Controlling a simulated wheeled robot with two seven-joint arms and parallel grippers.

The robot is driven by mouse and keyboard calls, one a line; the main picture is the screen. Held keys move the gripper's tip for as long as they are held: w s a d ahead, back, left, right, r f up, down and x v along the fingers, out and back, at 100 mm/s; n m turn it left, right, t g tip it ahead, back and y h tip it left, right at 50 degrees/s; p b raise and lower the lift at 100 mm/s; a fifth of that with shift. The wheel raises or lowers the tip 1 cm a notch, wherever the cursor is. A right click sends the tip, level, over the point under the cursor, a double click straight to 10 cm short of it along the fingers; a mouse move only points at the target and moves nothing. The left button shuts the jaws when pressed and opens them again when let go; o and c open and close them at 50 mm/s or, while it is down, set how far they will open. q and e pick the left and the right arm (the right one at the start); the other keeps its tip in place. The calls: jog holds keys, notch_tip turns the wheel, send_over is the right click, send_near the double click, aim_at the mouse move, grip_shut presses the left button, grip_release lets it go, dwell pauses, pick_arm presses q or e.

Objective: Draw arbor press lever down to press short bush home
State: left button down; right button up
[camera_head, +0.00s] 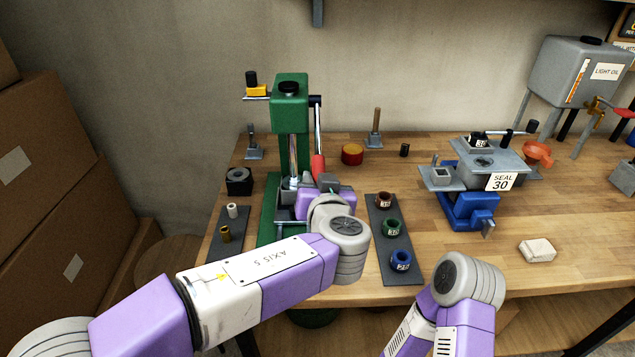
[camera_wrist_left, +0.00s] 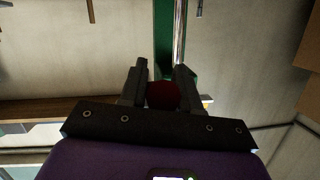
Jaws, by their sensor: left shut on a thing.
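The green arbor press (camera_head: 290,105) stands on the left part of the bench. Its lever hangs steeply down from the pivot on the right side and ends in a red grip (camera_head: 318,167). My left gripper (camera_head: 326,181) is at the lower end of this grip. In the left wrist view the red grip (camera_wrist_left: 164,95) lies between the two fingers (camera_wrist_left: 160,88), which are shut on it. The silver ram (camera_head: 293,160) points down in front of the column. The gripper and wrist partly hide the press table, and I cannot make out a bush under the ram. My right gripper is out of view.
A dark strip (camera_head: 385,225) with several coloured rings lies right of the press. A smaller strip (camera_head: 230,240) with two small bushes lies left. A blue vise (camera_head: 470,208), a pale block (camera_head: 537,250) and an oil tank (camera_head: 580,75) stand farther right. Boxes are stacked at left.

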pick_arm(q)
jog(key=c, duration=1)
grip_release()
jog(key=shift+w+f, duration=0.1)
jog(key=shift+f, duration=0.45)
jog(key=shift+o, duration=0.6)
jog(key=shift+r, duration=0.25)
jog(key=shift+s+r, duration=0.15)
jog(key=shift+s, duration=0.25)
jog(key=v, duration=0.7)
jog(key=shift+p, duration=0.3)
